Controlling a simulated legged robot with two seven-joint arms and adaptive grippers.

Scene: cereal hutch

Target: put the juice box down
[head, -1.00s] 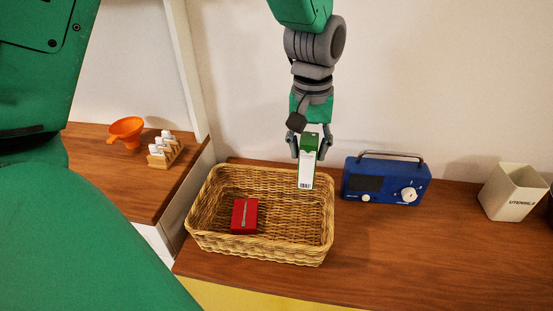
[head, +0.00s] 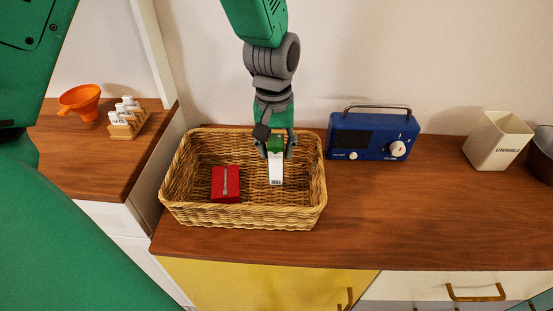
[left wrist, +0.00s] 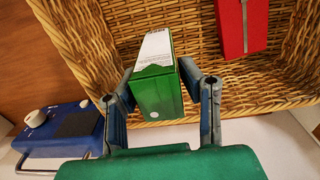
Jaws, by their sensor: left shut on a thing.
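The juice box (head: 276,169) is a green and white carton held upright in my left gripper (head: 275,148). The gripper is shut on its upper green end. In the head view the carton is inside the outline of the wicker basket (head: 243,217), in its right half; I cannot tell whether its bottom touches the basket floor. The left wrist view shows the carton (left wrist: 157,85) between both fingers (left wrist: 160,100), with the basket weave beyond it. My right gripper is not in view.
A red box (head: 226,184) lies in the left part of the basket. A blue radio (head: 370,137) stands right of the basket, then a utensil holder (head: 497,142) and a dark bowl (head: 543,152). The counter (head: 400,210) in front of the radio is clear. An orange funnel (head: 80,99) and a rack (head: 126,124) stand left.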

